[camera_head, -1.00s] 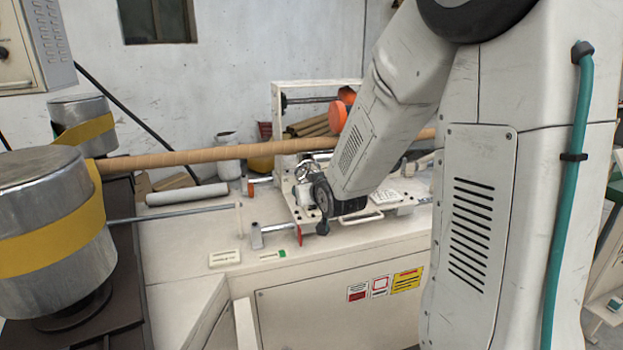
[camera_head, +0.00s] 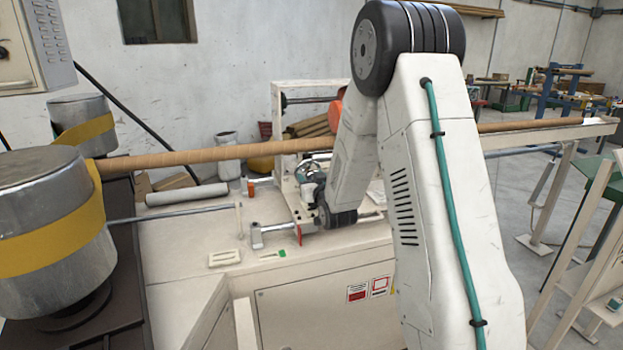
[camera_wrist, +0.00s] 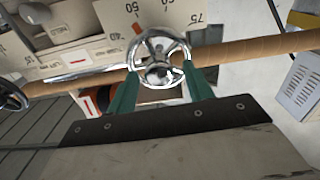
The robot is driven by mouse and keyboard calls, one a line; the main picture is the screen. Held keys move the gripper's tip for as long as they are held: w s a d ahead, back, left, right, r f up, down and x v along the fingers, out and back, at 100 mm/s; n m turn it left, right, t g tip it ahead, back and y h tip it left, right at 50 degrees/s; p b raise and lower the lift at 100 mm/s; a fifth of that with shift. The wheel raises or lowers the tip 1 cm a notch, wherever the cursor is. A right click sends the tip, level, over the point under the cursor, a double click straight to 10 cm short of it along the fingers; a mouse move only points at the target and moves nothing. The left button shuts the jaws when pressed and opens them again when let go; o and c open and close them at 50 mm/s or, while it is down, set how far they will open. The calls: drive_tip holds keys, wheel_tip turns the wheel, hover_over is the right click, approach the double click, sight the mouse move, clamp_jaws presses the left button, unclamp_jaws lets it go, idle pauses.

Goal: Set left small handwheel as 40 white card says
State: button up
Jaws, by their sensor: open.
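In the wrist view a chrome small handwheel (camera_wrist: 158,36) with spokes and a hub stands just ahead of my gripper (camera_wrist: 159,76). Its two green fingers are apart, one at each side of the wheel's lower rim; I cannot tell whether they touch it. A pale scale plate (camera_wrist: 110,22) behind the wheel bears 50 and 75 markings. In the head view the chrome wheel (camera_head: 309,172) shows beside my wrist, which hides most of my gripper.
A brown tube (camera_head: 210,155) runs across above the bench. A dark wheel (camera_wrist: 12,95) is at the wrist view's left edge. Two small labels (camera_head: 224,258) lie on the pale bench top (camera_head: 180,245). Large metal rollers (camera_head: 45,205) stand at left.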

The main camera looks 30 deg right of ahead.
drive_tip(key=shift+w+d, duration=0.1)
drive_tip(key=shift+w, duration=0.15)
drive_tip(key=shift+c, duration=0.3)
drive_tip(key=c, duration=0.9)
drive_tip(key=shift+n, duration=0.4)
drive_tip(key=n, duration=0.3)
drive_tip(key=shift+n, duration=2.1)
